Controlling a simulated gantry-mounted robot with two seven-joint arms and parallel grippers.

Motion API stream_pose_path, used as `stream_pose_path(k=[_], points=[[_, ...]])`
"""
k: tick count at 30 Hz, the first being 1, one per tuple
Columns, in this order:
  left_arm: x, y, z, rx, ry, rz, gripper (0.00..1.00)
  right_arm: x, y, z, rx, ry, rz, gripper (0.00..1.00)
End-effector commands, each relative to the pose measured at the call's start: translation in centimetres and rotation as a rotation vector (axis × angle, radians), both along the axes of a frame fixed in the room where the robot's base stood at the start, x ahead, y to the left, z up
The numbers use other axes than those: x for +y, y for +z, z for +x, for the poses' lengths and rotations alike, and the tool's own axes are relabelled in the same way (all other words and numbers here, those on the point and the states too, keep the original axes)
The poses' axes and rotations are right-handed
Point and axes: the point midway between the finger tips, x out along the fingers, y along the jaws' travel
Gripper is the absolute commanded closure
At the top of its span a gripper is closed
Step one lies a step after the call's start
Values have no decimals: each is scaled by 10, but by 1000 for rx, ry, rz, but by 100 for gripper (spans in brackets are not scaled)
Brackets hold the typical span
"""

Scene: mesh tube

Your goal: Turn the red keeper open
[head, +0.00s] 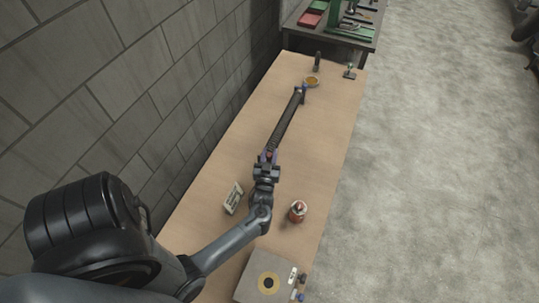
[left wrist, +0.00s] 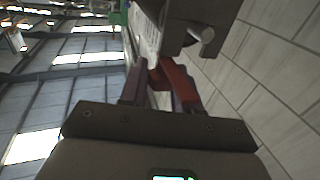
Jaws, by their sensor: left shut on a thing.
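A long dark mesh tube (head: 285,122) lies along the wooden table, running from my left gripper toward the far end. My left gripper (head: 268,156) is at the near end of the tube. In the left wrist view its fingers (left wrist: 160,88) are closed around a red piece (left wrist: 165,72), which looks like the red keeper. The fingers and the gripper body hide most of the keeper, so its exact angle cannot be told. My right gripper is not in view.
A red and white can (head: 298,211) stands right of my left wrist. A pale slotted piece (head: 233,198) lies to its left. A grey box with a yellow ring (head: 247,281) is at the near end. An orange dish (head: 311,81) is at the far end. A block wall (head: 140,90) borders the left.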

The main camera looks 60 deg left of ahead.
Motion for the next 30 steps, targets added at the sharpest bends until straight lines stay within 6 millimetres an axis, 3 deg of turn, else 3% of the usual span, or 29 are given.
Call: stream_pose_path(k=[11,12,15,30], points=[[0,2,1,-4,4,2,99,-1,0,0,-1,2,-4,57],[0,2,1,-4,4,2,66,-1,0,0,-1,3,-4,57],[0,2,1,-3,4,1,50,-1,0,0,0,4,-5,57],[-4,1,-1,-1,2,1,50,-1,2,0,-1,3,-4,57]])
